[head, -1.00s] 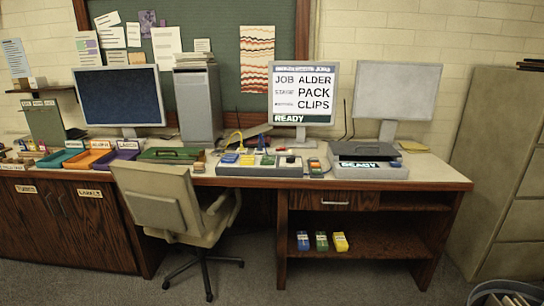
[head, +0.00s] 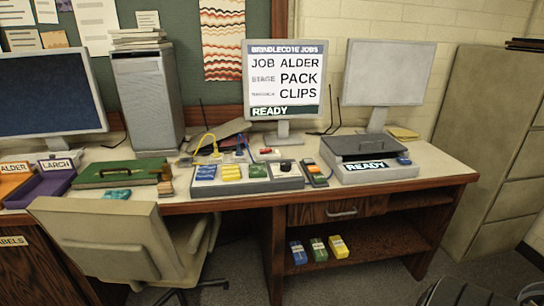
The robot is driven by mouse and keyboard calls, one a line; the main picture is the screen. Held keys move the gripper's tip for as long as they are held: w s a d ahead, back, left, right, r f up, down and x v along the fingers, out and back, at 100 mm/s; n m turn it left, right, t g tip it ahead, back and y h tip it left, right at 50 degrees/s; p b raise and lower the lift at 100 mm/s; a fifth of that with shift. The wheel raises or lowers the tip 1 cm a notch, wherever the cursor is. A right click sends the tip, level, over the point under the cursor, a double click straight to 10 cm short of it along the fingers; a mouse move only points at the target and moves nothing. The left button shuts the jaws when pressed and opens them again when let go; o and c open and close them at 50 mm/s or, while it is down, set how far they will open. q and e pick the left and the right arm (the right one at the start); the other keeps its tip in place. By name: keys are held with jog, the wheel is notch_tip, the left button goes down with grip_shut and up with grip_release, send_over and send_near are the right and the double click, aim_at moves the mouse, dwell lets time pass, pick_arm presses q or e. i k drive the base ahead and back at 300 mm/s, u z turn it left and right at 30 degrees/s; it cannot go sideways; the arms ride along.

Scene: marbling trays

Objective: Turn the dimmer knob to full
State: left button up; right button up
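A small dark round knob (head: 286,166) sits on a pale plate at the right end of a long grey control box (head: 232,186) on the desk. It looks like the dimmer knob, but its label and pointer are too small to read. Neither of my grippers is in the head view, and nothing touches the knob.
A monitor (head: 285,80) reading READY stands behind the box. A grey machine (head: 369,172), also marked READY, stands to its right, with a handheld device (head: 314,174) between.

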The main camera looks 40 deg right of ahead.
aim_at(284, 165)
jog(key=z, duration=1.15)
